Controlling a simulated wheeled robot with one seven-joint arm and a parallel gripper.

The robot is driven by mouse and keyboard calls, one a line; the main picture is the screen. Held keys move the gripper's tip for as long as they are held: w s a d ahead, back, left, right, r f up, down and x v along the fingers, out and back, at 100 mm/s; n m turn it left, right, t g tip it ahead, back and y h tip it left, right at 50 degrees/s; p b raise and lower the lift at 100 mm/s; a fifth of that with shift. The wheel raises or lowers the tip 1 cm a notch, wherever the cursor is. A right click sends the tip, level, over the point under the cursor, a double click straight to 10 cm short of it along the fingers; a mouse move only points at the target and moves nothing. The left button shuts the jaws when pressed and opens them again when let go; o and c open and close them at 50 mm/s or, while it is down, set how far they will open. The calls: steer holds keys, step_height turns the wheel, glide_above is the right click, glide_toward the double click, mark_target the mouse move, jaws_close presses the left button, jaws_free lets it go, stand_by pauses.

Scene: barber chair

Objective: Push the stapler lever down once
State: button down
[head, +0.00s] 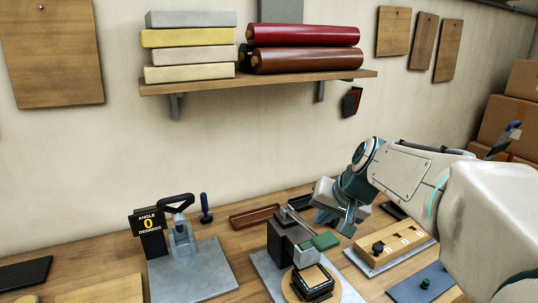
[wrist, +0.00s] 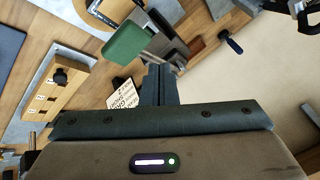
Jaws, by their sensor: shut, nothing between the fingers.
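The device that looks most like the stapler has a dark upright body (head: 283,240) on a grey plate in the head view. Its lever ends in a green grip (head: 320,242), raised above a small black square block (head: 313,282) on a round wooden disc. The green grip also shows in the wrist view (wrist: 125,43), up and left of my fingers. My gripper (head: 345,226) is to the right of the green grip and apart from it in the head view. Its fingers in the wrist view (wrist: 158,80) are together and hold nothing.
A black-handled lever device (head: 182,235) with an angle sign reading 0 stands at left. A shelf (head: 260,82) hangs on the wall above.

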steer(key=s+f+n+g+h, duration=0.1)
steer(key=s+f, duration=0.3)
steer(key=s, duration=0.5)
steer(key=s+f+n+g+h, duration=0.1)
steer(key=s+f+n+h, duration=0.1)
steer(key=s+f, duration=0.3)
steer(key=s, duration=0.4)
steer(key=shift+s+d+f+g, duration=0.15)
steer(key=shift+s+f+g, duration=0.15)
